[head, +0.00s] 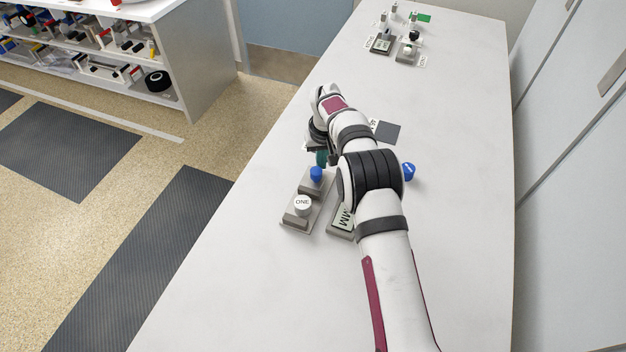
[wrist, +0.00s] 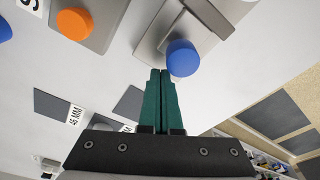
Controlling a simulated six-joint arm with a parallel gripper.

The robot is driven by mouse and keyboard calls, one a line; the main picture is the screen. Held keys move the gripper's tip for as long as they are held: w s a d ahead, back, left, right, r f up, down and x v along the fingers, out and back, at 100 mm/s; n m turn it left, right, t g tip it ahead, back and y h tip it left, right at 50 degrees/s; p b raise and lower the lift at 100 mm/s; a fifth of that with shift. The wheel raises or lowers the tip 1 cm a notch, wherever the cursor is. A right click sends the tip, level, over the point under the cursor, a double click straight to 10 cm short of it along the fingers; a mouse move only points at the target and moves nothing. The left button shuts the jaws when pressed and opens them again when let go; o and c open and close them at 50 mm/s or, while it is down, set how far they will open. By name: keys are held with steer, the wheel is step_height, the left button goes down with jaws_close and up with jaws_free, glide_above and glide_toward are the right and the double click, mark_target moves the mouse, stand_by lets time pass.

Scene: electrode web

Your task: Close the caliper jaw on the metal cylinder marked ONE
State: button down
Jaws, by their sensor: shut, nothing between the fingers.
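The metal cylinder marked ONE (head: 303,204) stands upright at the near end of a grey caliper base (head: 312,221) on the white table. A block with a blue knob (head: 316,174) sits farther back on the same base; the gap between block and cylinder is hard to judge. My gripper (head: 321,160) has green fingers and is just behind the blue knob. In the wrist view my gripper (wrist: 160,73) is shut and empty, its tips close beside the blue knob (wrist: 182,57). I cannot tell whether they touch. I cannot make out the cylinder in the wrist view.
A display marked MM (head: 343,219) lies right of the base, partly behind my arm. An orange knob (wrist: 75,23) on a grey plate and dark squares (wrist: 130,103) lie nearby. Another blue knob (head: 408,171) is right of my arm. The table's near left is clear.

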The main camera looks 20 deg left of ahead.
mark_target(316, 171)
steer(key=shift+s, duration=1.95)
stand_by(0.6)
steer(key=shift+w, duration=0.65)
step_height(316, 171, up, 8)
stand_by(0.3)
stand_by(1.0)
